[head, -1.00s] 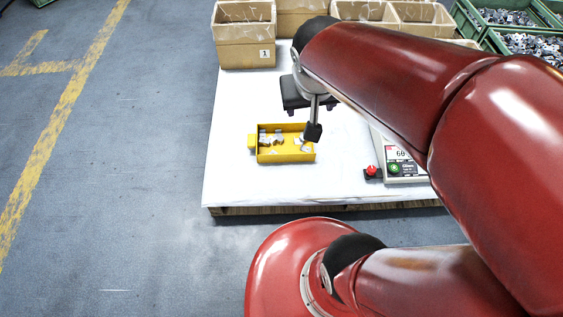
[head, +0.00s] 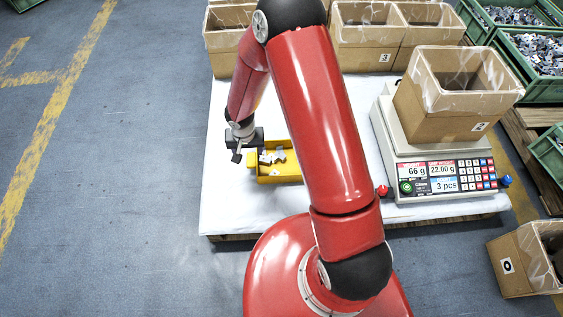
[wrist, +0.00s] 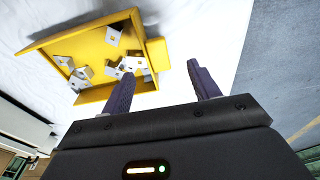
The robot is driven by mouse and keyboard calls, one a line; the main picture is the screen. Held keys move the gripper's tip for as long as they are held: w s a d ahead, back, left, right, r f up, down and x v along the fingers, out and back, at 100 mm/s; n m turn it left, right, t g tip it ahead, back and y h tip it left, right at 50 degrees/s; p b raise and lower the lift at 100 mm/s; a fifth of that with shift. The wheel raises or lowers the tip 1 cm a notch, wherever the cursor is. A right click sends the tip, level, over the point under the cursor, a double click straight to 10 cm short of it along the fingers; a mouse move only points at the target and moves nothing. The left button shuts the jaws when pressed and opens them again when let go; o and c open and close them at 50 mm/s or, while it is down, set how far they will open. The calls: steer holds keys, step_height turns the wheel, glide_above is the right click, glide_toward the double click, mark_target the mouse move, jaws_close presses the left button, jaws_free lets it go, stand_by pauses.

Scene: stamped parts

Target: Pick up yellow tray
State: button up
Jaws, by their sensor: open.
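The yellow tray (head: 283,179) lies on the white table cover and holds several small metal parts (head: 272,156). Its handle sticks out at its left end, close to my gripper (head: 238,157). My arm hides the tray's right part in the head view. In the wrist view the tray (wrist: 95,105) is tilted in the picture, with its handle block (wrist: 157,54) just beyond the fingers. My gripper (wrist: 158,85) is open and empty there. The handle appears ahead of the gap between the fingers; I see no contact.
A scale (head: 440,178) reading 66 g and 3 pcs stands to the right, with a cardboard box (head: 445,115) on it. Cardboard boxes (head: 365,50) line the back. Green crates (head: 530,60) of parts are at far right. The table's front left is clear.

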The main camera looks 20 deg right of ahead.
mark_target(252, 159)
steer(key=f, duration=0.2)
steer(key=w+f, duration=0.1)
steer(key=f, duration=0.1)
steer(key=d+f, duration=0.1)
steer(key=f, duration=0.1)
steer(key=shift+w+f+b, duration=0.25)
steer(key=shift+f+b, duration=0.1)
steer(key=shift+f, duration=0.05)
steer(key=c, duration=1.3)
steer(key=shift+r, duration=0.1)
